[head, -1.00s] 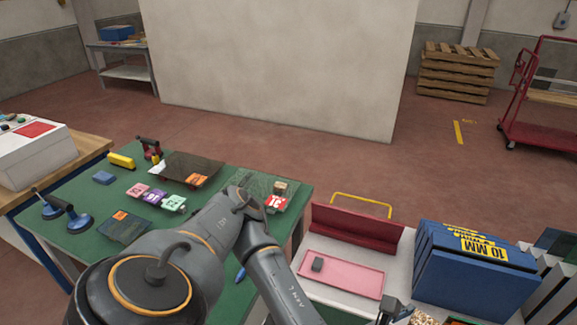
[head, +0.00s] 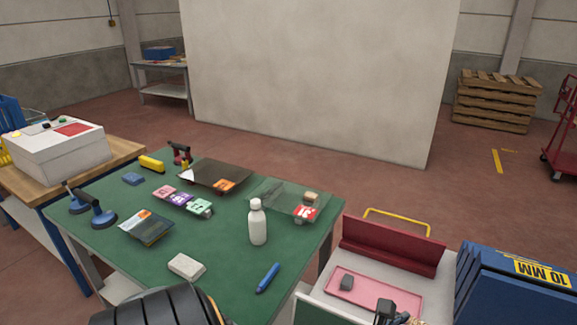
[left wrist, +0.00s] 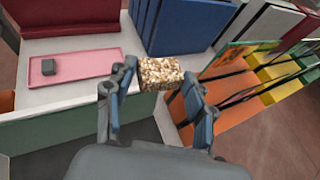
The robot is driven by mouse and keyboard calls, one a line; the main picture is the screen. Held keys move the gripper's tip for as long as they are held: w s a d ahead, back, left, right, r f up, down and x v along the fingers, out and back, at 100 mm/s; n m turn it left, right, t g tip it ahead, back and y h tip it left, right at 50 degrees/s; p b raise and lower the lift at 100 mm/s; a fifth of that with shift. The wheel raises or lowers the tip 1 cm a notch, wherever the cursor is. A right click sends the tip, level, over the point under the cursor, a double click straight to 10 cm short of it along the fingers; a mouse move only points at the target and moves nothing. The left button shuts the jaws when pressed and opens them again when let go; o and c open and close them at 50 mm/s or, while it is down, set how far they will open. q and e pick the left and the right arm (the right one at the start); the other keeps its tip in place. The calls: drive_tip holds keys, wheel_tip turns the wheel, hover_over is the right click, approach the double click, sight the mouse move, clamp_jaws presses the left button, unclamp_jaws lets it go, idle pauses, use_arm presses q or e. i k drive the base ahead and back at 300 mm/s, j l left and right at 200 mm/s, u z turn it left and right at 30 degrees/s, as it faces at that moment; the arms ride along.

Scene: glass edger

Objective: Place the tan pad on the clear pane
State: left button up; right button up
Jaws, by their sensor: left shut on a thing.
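My left gripper (left wrist: 160,85) is shut on a speckled tan-and-white block (left wrist: 160,73), held between its fingertips. In the head view this gripper (head: 390,311) is partly cut off at the bottom edge, near the pink tray. My right gripper is not in view.
The green table (head: 220,290) also holds a white bottle (head: 257,224) in front of the pane, an off-white block (head: 187,266), a blue marker (head: 268,277) and a dark pane (head: 215,174). The pink tray (head: 400,300) holds a grey block (head: 346,282). Blue boxes (head: 515,285) stand at right.

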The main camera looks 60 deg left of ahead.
sight(273, 189)
drive_tip(key=k+j, duration=0.15)
drive_tip(key=j, duration=0.3)
drive_tip(key=k+j+z, duration=0.1)
drive_tip(key=j, duration=0.3)
drive_tip(key=k+j+z, duration=0.1)
drive_tip(key=k+j, duration=0.4)
drive_tip(key=j, duration=0.3)
drive_tip(key=k+j+z, duration=0.1)
drive_tip(key=j, duration=0.3)
drive_tip(key=k+j, duration=0.3)
drive_tip(key=j+z, duration=0.05)
drive_tip(key=j, duration=0.05)
